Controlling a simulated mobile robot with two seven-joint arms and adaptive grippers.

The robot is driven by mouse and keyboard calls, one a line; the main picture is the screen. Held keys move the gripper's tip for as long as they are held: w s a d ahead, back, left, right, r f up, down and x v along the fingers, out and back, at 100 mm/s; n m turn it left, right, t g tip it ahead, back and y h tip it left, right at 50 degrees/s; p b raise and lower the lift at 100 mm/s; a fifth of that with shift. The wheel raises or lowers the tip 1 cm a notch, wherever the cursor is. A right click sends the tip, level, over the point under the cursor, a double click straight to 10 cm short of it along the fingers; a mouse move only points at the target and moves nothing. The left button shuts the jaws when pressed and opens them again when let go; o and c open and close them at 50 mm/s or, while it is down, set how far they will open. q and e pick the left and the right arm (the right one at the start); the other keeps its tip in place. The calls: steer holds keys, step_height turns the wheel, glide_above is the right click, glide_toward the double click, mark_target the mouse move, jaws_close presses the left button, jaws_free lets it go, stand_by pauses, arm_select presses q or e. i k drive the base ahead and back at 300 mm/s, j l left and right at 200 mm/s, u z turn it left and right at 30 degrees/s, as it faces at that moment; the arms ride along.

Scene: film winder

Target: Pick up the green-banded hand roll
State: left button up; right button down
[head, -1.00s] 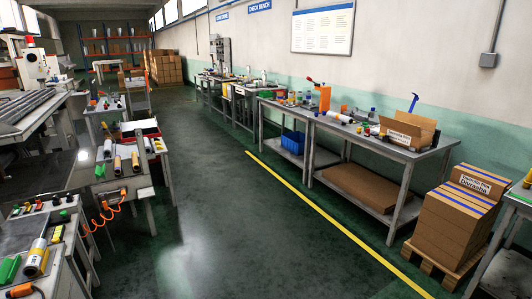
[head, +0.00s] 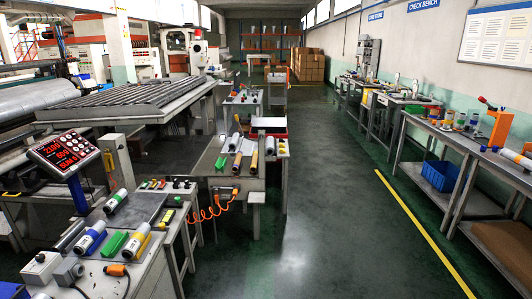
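On the second bench, a short pale roll (head: 221,163) shows a greenish tint, too small to be sure of. Beside it stand or lean an orange-toned roll (head: 237,162) and a tan one (head: 254,161). Neither of my grippers is in view.
An orange coiled hose (head: 207,208) hangs between the benches. The aisle floor (head: 320,215) is clear, with a side bench (head: 450,135) along its right.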

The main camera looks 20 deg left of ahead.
mark_target(121, 195)
steer(key=i+u, duration=0.4)
steer(key=i, duration=0.25)
steer(key=i+u, duration=0.35)
steer(key=i, duration=0.3)
steer(key=i+u, duration=0.55)
steer(key=u, duration=0.3)
steer(key=i+l+u, duration=0.2)
steer(key=u, duration=0.7)
steer(key=i, duration=0.05)
